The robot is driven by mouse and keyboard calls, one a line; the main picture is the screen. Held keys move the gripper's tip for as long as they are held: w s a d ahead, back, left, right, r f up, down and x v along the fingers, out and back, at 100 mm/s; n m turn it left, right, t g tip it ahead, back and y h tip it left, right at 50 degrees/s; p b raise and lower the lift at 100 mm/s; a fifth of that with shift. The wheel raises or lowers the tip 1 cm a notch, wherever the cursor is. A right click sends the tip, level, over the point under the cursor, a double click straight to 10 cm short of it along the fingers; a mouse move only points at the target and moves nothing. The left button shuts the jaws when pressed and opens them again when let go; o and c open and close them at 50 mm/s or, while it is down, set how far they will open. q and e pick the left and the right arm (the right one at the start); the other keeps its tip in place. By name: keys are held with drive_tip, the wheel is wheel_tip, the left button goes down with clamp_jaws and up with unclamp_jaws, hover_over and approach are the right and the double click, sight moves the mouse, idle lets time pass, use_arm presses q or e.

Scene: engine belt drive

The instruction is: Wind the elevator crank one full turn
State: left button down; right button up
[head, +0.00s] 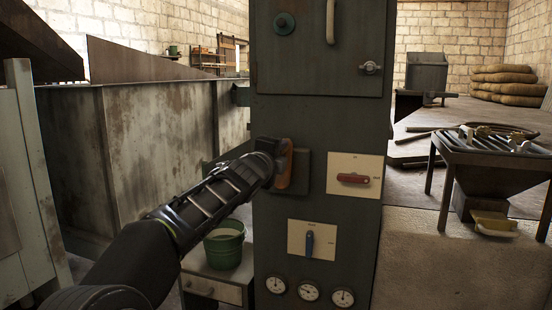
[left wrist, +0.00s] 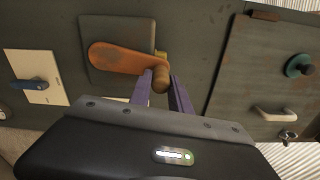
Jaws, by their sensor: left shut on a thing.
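The elevator crank (head: 286,172) is a rust-orange arm on a dark square plate (head: 304,171) on the front of the grey-green column (head: 330,118). In the head view the arm stands nearly upright. The left wrist view shows the crank arm (left wrist: 120,58) with a brown knob (left wrist: 159,82) at its gripped end. My left gripper (head: 279,148) comes in from the left at the crank's upper end. Its two fingers (left wrist: 163,80) are shut on the knob, one on each side. The gripper partly hides the knob in the head view. My right gripper is not in view.
A red-handled switch (head: 353,179) and a blue-handled switch (head: 310,243) sit close by on the column, above several gauges (head: 308,291). A green bucket (head: 223,246) stands on a small cabinet below my left arm. A metal hopper table (head: 490,150) is at right.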

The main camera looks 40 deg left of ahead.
use_arm(q)
drive_tip(key=shift+w+d, duration=0.1)
drive_tip(key=shift+d, duration=0.1)
drive_tip(key=c, duration=1.2)
unclamp_jaws()
drive_tip(key=b+v, duration=0.1)
drive_tip(key=v, duration=0.6)
drive_tip(key=shift+s+b, duration=0.35)
drive_tip(key=shift+s, duration=0.05)
drive_tip(key=shift+d, duration=0.1)
